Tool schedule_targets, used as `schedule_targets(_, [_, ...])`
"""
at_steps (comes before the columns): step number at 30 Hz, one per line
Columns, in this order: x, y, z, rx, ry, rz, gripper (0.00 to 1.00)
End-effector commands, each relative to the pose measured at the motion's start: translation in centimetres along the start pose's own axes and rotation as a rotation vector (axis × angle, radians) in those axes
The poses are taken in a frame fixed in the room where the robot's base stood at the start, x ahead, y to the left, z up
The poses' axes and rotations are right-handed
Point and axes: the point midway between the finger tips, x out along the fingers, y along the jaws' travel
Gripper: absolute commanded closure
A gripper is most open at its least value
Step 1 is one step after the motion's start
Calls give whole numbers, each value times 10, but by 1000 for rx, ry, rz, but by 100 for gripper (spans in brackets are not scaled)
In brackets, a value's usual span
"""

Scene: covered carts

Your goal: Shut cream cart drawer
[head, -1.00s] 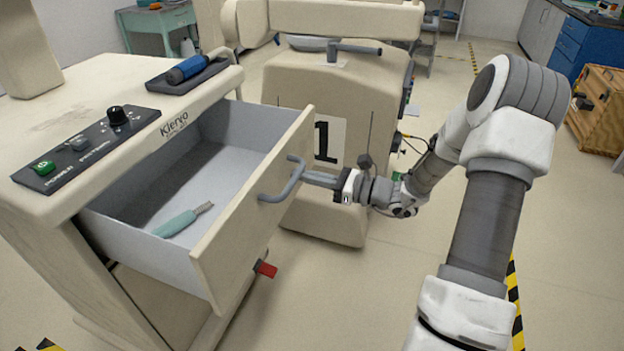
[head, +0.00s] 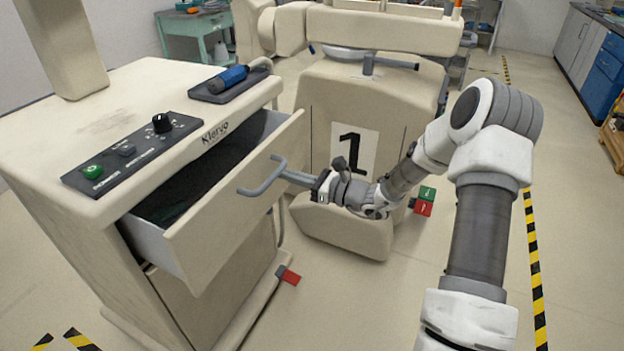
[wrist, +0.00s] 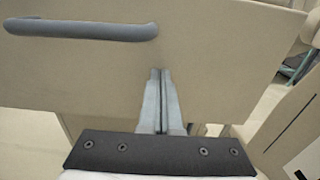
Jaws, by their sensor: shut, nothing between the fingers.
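The cream cart (head: 150,90) stands at the left in the head view. Its drawer (head: 225,215) is partly out, with a dark gap showing behind its front panel. The grey bar handle (head: 262,180) is on the drawer front; it also shows in the wrist view (wrist: 85,31) at the upper left. My gripper (head: 288,175) is shut and empty, with its fingertips at the drawer front beside the right end of the handle. In the wrist view the closed fingers (wrist: 160,80) point at the panel below and right of the handle. Whether they touch it is hard to tell.
A second cream unit marked 1 (head: 340,110) stands close behind my wrist. A red pedal (head: 288,275) sticks out low on the cart. A blue-handled tool (head: 226,78) lies in a dark tray on top. Open floor lies to the right, with striped tape (head: 535,270).

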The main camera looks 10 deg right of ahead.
Motion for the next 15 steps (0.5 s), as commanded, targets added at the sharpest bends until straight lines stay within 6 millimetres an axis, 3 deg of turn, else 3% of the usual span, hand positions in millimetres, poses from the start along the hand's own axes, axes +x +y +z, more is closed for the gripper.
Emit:
schedule_targets(1, [17, 2, 1, 0, -2, 5, 100])
schedule_targets(6, [63, 2, 0, 1, -3, 4, 100])
schedule_targets(15, [127, 1, -1, 0, -2, 2, 100])
